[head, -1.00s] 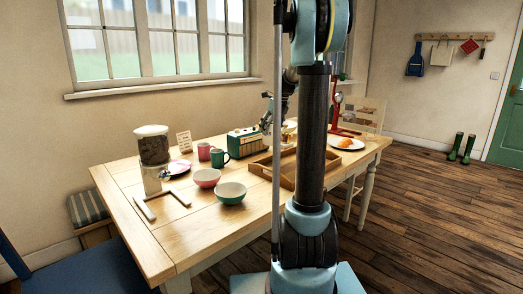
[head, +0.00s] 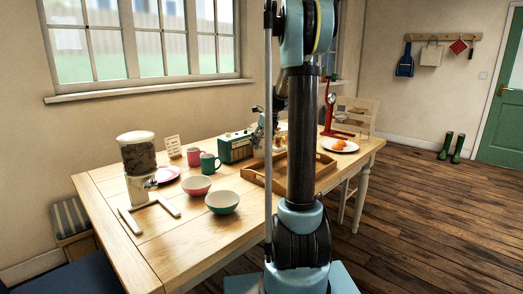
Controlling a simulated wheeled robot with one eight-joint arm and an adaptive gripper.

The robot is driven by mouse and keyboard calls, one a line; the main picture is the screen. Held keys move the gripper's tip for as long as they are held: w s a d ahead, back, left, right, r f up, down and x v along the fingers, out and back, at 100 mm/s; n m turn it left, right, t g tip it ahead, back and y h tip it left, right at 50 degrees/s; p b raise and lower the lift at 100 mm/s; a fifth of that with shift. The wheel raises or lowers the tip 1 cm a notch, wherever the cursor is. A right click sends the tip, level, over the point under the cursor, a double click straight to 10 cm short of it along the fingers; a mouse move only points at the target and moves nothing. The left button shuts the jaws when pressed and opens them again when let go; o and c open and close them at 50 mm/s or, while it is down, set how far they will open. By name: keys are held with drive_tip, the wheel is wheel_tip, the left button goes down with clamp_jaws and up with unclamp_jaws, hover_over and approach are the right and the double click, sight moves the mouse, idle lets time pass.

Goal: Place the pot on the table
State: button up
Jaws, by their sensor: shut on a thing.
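The wooden table (head: 167,254) stands in front of me, to the left and behind my upright arm. My gripper (head: 257,137) shows small beside the arm column, low over the far part of the table, next to the green radio. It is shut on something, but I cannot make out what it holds. I cannot pick out a pot with certainty; my arm hides part of the table's middle and far side.
A glass-topped dispenser (head: 138,155), a pink bowl (head: 196,188), a green bowl (head: 222,203), two mugs, a green radio (head: 235,148) and a wooden tray (head: 255,175) crowd the table. A plate (head: 338,146) lies right. The near table edge is mostly clear.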

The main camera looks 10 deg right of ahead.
sight(261, 147)
drive_tip(key=shift+f, duration=1.6)
drive_tip(key=o, duration=1.4)
drive_tip(key=shift+c, duration=0.2)
drive_tip(key=v, duration=1.2)
